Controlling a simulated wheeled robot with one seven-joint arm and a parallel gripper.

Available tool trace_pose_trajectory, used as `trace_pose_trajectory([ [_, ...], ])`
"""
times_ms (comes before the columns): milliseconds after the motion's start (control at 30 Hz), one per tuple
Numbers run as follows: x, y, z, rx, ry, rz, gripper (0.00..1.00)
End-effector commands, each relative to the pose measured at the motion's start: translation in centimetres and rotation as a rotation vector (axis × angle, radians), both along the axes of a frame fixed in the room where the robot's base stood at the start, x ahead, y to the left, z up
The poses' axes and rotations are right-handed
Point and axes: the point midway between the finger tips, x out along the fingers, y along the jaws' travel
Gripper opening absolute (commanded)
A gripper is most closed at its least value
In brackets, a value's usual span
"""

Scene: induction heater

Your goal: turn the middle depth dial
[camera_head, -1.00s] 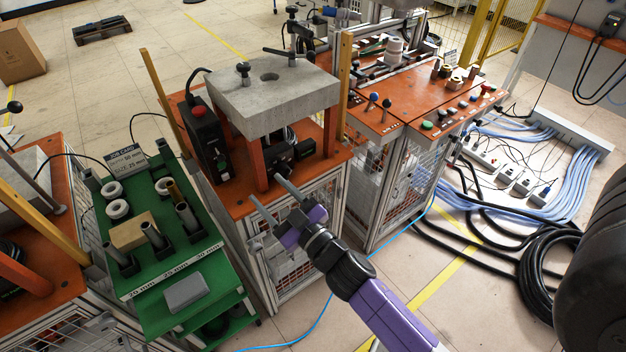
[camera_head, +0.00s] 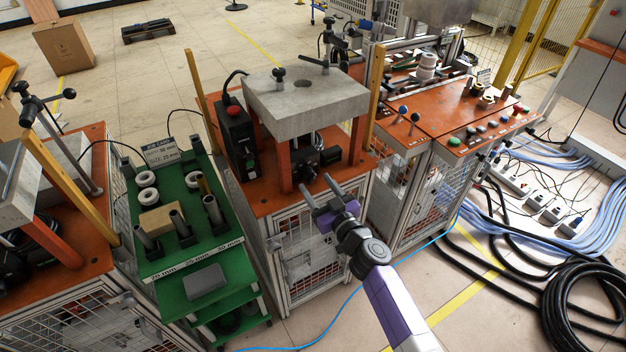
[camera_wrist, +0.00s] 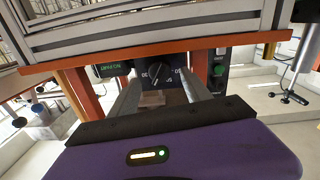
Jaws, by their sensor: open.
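The depth dial (camera_wrist: 160,73) is a round black knob with a white pointer line on a dark panel. In the wrist view it shows between my fingers, beyond their tips, with its lettering partly hidden. In the head view the dark unit (camera_head: 318,155) sits under the grey slab on the middle orange station; the dial face cannot be made out there. My gripper (camera_head: 316,184) is open and empty, in front of this unit at the station's front edge. Its fingers also show in the wrist view (camera_wrist: 163,97), apart on either side of the dial.
The grey slab (camera_head: 305,100) stands on orange legs (camera_head: 284,160) close around the unit. A black box with a red button (camera_head: 234,125) stands to its left. A green cart (camera_head: 170,255) and an orange control table (camera_head: 465,115) flank the station.

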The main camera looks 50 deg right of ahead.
Motion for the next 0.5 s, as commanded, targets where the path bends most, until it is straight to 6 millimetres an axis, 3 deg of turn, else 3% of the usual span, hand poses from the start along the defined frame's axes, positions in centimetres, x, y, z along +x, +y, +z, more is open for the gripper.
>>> trace_pose_trajectory([
  [200,2.5,-0.9,0.0,0.000,-0.001,0.000,0.56],
  [500,3.1,-1.0,0.0,-0.001,0.000,0.000,0.56],
])
